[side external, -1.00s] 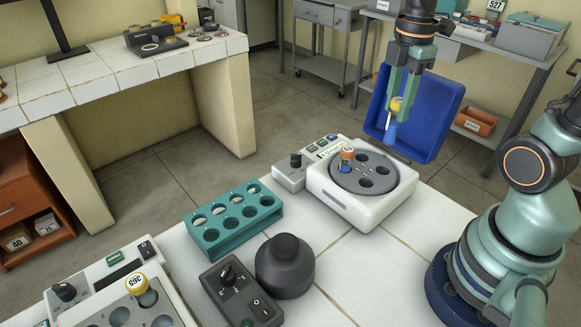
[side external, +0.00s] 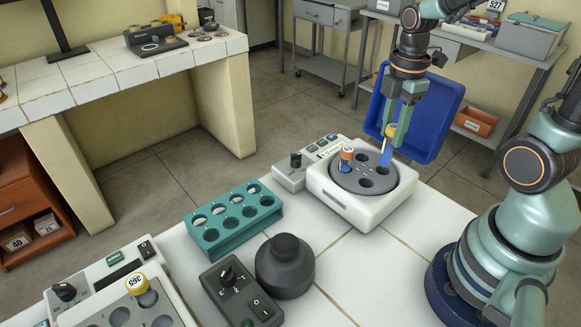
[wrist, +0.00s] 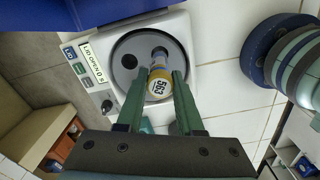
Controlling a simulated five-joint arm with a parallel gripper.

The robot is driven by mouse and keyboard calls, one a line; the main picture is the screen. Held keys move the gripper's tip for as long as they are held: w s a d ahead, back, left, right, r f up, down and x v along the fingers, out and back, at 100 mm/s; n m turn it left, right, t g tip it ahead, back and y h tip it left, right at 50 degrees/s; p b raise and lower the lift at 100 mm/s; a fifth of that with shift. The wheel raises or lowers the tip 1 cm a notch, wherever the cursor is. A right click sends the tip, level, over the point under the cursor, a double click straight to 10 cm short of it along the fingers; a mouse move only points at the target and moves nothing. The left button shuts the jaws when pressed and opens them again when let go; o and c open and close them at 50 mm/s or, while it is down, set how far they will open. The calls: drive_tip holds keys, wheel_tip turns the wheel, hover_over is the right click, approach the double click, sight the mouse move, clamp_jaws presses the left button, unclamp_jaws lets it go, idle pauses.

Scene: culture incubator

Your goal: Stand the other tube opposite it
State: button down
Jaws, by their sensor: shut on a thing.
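A yellow-capped tube with blue in its lower part (side external: 386,154) is held by my gripper (side external: 391,140), which is shut on it near the cap. The tube tilts slightly, its lower end over the right hole of the grey rotor (side external: 361,185); I cannot tell if the tip has entered. In the wrist view its cap (wrist: 160,88) reads 563, between my fingers (wrist: 163,95). The white centrifuge (side external: 338,206) is open.
A teal rack (side external: 235,226) with several holes stands left of the centrifuge. A dark round-topped object (side external: 285,267) and a black control box (side external: 240,296) stand in front. Another device (side external: 95,305) with a yellow-capped tube (side external: 142,291) is at lower left. A blue panel (side external: 440,115) rises behind.

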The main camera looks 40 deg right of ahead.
sight(387, 151)
drive_tip(key=shift+f, duration=0.4)
idle(0.4)
drive_tip(key=shift+f, duration=0.8)
drive_tip(key=shift+f, duration=0.1)
drive_tip(key=shift+f, duration=1.55)
drive_tip(key=shift+c, duration=0.7)
unclamp_jaws()
drive_tip(key=shift+r, duration=3.75)
